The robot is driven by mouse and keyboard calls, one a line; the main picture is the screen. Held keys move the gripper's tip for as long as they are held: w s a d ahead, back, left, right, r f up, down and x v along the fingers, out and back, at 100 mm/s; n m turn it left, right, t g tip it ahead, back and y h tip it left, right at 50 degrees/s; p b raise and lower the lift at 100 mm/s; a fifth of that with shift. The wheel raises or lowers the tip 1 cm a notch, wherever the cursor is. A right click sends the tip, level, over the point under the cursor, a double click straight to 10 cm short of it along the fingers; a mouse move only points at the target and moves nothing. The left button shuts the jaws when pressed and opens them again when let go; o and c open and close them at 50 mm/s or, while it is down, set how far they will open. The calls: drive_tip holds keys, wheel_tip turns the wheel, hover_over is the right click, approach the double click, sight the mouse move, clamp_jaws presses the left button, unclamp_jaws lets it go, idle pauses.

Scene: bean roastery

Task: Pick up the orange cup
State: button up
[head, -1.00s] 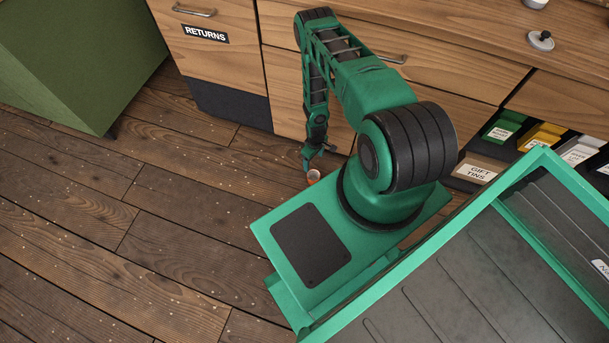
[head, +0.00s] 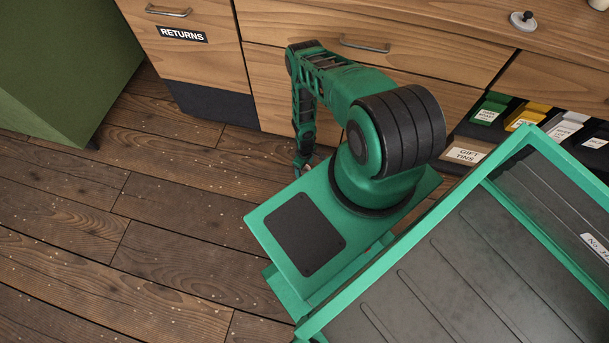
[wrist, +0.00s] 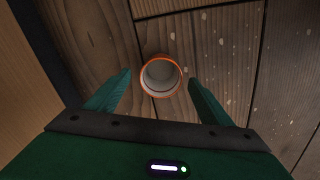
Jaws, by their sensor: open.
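The orange cup (wrist: 145,87) shows in the wrist view with its round mouth facing the camera, an orange rim and a pale inside. It stands on the wooden floor. My gripper (wrist: 160,82) is open, with one green finger to the left of the cup and one to the right. The cup lies between the line of the two fingertips, with a gap on each side. In the head view my gripper (head: 301,170) is low by the floor near the drawers, partly hidden by my own body. The cup is hidden there.
The wooden counter with a drawer marked RETURNS (head: 181,34) stands just behind my gripper. A green block (head: 60,60) stands at the far left. Labelled bins, one reading GIFT TINS (head: 466,154), sit at the right. The plank floor (head: 150,250) on the left is clear.

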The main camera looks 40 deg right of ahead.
sight(304, 170)
drive_tip(key=shift+f, duration=1.55)
drive_tip(key=shift+c, duration=0.6)
drive_tip(key=c, duration=1.2)
drive_tip(key=shift+o, duration=0.2)
